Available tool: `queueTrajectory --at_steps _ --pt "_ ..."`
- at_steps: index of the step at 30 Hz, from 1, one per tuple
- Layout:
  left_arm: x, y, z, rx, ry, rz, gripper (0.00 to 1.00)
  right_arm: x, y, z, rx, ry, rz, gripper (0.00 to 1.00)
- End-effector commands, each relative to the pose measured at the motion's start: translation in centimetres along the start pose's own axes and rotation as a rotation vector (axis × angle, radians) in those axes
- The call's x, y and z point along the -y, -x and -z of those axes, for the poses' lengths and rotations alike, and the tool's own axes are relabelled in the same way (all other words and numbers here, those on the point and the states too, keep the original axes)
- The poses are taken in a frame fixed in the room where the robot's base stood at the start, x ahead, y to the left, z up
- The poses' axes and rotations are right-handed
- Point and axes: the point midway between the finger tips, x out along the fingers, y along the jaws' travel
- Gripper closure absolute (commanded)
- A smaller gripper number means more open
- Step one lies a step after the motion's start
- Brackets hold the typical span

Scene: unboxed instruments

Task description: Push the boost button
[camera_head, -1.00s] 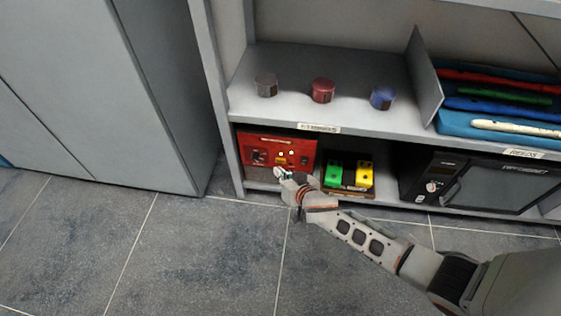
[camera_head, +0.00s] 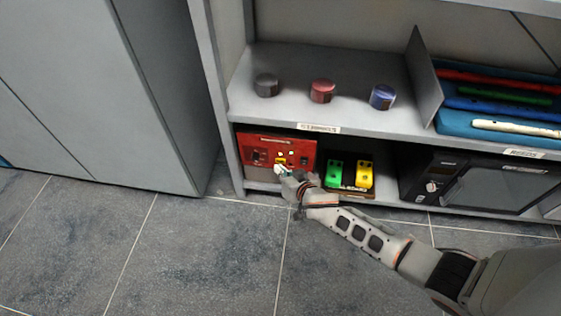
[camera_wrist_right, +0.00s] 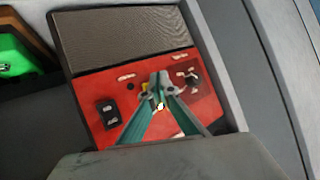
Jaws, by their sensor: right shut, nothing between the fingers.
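A red device (camera_head: 300,146) with a red control panel stands on the lower shelf; it fills much of the right wrist view (camera_wrist_right: 93,82). A small yellow control (camera_head: 281,160) is on the panel's middle; part of it shows beside the fingertips in the right wrist view (camera_wrist_right: 145,88). I cannot read which control is the boost button. My right gripper (camera_head: 280,169) is shut and empty, its tips in front of the panel's middle, close to the yellow control (camera_wrist_right: 159,80). I cannot tell whether they touch it. The fingers hide part of the panel. My left gripper is not in view.
Green (camera_head: 334,171) and yellow (camera_head: 364,174) pedals stand right of the device, and a black amplifier (camera_head: 480,182) stands further right. The upper shelf (camera_head: 350,113) above the panel holds three round knobs. A grey cabinet (camera_head: 100,90) stands at left. The floor in front is clear.

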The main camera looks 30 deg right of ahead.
Motion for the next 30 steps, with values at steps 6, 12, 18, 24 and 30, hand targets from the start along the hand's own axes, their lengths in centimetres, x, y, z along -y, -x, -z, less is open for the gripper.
queueTrajectory --at_steps 6,12,18,24,30 --pt "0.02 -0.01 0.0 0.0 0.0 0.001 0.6 0.0 0.01 -0.01 0.0 0.0 0.0 1.0" --pt "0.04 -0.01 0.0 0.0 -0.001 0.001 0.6 0.01 0.0 -0.01 0.0 0.0 0.0 1.0" --pt "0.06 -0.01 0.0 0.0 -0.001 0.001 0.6 -0.04 -0.06 0.04 0.0 -0.001 0.0 1.0" --pt "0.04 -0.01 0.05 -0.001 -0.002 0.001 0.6 -0.35 -0.51 0.43 -0.001 -0.002 0.0 1.0" --pt "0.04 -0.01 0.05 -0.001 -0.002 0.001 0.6 -0.46 -0.64 0.5 -0.001 0.0 0.0 1.0"
